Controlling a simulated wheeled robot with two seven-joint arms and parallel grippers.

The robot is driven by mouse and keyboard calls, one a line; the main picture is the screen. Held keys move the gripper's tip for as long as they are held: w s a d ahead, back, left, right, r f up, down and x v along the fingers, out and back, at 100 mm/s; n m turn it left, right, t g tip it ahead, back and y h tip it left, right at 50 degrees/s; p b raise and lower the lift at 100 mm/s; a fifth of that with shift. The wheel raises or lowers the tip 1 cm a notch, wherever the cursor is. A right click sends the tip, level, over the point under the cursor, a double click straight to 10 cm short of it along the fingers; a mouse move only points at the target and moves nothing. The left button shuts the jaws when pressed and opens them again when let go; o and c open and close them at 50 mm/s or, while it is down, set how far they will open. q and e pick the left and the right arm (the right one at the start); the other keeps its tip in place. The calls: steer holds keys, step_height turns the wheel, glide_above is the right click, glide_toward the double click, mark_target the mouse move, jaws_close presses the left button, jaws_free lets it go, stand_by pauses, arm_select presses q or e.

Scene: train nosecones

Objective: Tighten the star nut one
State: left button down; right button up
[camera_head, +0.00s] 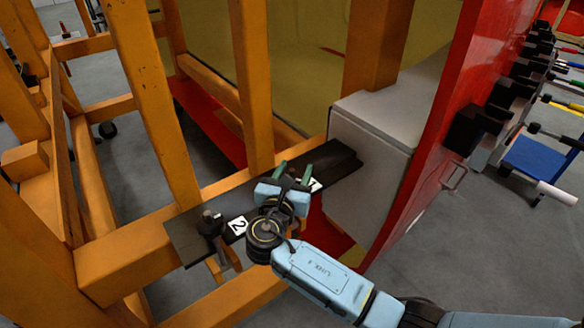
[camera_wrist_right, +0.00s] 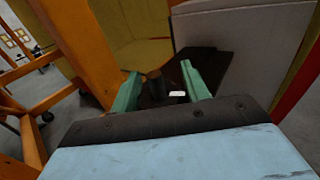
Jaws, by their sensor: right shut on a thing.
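My right gripper (camera_head: 294,174) reaches over the dark plate (camera_head: 188,240) beside the white label 1 (camera_head: 314,185). Its green fingers are shut on star nut one, which is largely hidden by the gripper in the head view. In the right wrist view, the dark top of star nut one (camera_wrist_right: 155,84) shows between the green fingers (camera_wrist_right: 161,88), with a small white label (camera_wrist_right: 177,93) just right of it. My left gripper is in neither view.
A second dark knob (camera_head: 210,222) stands on the plate near label 2 (camera_head: 237,225). Orange beams (camera_head: 150,90) rise around the plate. A grey-white block (camera_head: 372,150) and a red panel (camera_head: 440,130) stand to the right.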

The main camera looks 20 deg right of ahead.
mark_target(296, 173)
steer(key=shift+s+d+m+g+h, duration=0.15)
steer(key=shift+m+g+h, duration=1.5)
steer(key=shift+h, duration=0.25)
steer(key=shift+g, duration=0.35)
steer(key=o, duration=1)
steer(key=shift+d, duration=0.1)
steer(key=shift+r, duration=0.15)
step_height(296, 173, up, 10)
steer(key=shift+f+p, duration=0.1)
steer(key=shift+p, duration=0.6)
